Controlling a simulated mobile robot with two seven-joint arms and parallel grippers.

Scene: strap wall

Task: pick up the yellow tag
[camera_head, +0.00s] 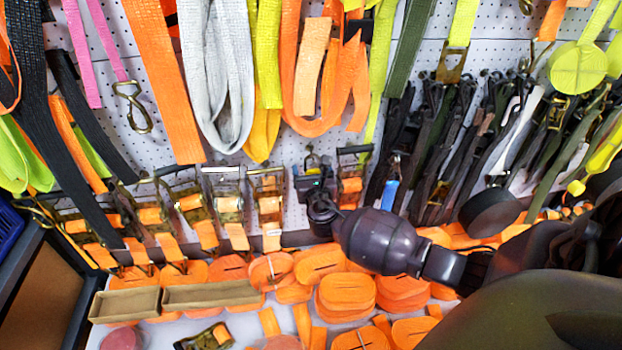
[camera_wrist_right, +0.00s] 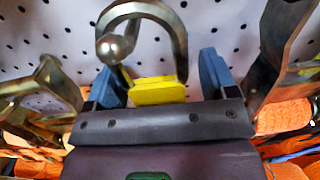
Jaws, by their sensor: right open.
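The yellow tag (camera_wrist_right: 158,92) hangs below a metal hook (camera_wrist_right: 150,25) on the pegboard in the right wrist view. My right gripper (camera_wrist_right: 160,78) is open, with one blue finger on each side of the tag. I cannot tell whether either finger touches it. In the head view, my right gripper (camera_head: 313,180) is at the pegboard in the middle of the picture, below the hanging straps. The tag is mostly hidden there or too small to make out. My left gripper is not in view.
Ratchet buckles (camera_head: 228,203) hang close on the left of my right gripper. A blue tag (camera_head: 390,194) and dark straps (camera_head: 440,165) hang to the right. Orange strap rolls (camera_head: 345,292) and a cardboard tray (camera_head: 210,294) lie on the shelf below.

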